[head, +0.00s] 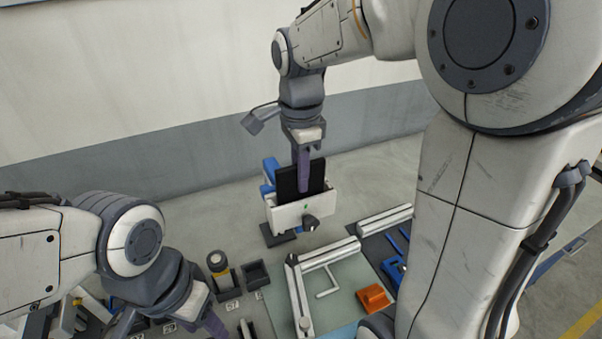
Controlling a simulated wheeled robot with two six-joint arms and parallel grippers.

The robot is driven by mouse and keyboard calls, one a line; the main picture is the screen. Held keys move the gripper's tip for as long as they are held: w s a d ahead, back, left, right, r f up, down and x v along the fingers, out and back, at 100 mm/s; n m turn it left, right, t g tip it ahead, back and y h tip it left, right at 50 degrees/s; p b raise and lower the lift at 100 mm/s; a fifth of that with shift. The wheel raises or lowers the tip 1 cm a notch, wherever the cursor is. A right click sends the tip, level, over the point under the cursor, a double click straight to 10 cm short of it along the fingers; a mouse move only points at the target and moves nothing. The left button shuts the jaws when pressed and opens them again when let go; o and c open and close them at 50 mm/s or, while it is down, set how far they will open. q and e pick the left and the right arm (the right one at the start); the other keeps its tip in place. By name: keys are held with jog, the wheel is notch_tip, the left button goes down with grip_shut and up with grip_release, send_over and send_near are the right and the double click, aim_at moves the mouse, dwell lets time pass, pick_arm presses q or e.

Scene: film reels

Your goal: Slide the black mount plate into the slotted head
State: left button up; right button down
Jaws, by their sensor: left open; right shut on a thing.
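The black mount plate (287,181) stands upright at the middle of the head view. My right gripper (304,185) comes down from above and is shut on the plate. The slotted head (290,216) is a pale block with a dark knob on its front, directly below the plate. The head's front wall hides the plate's lower edge, so I cannot tell how deep the plate sits in the slot. My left gripper (212,325) is at the bottom left, open and well away from the head; its tips are partly cut off.
A blue part (269,172) stands behind the slotted head on a dark base (277,237). A pale frame (302,295), an orange block (373,297) and blue parts (395,270) lie front right.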

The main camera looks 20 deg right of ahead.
jog(key=shift+f+b, duration=0.3)
jog(key=shift+f, duration=0.15)
jog(key=c, duration=1.1)
grip_release()
jog(key=shift+c, duration=0.2)
notch_tip(320, 180, up, 11)
jog(key=p, duration=1)
jog(key=shift+f, duration=0.1)
jog(key=s+a+f+n+b, duration=0.4)
jog(key=s+f+n+b, duration=0.1)
jog(key=s+f+n, duration=0.1)
jog(key=s+a+f+n+b, duration=0.4)
jog(key=s+f+n+b, duration=0.1)
jog(key=f+n, duration=0.4)
jog(key=s+a+f+n+y+b, duration=0.1)
jog(key=s+a+f+n+b, duration=0.3)
jog(key=s+f+n, duration=0.3)
jog(key=n+b, duration=0.1)
jog(key=n, duration=0.1)
jog(key=shift+f+n, duration=0.25)
jog(key=shift+n, duration=0.15)
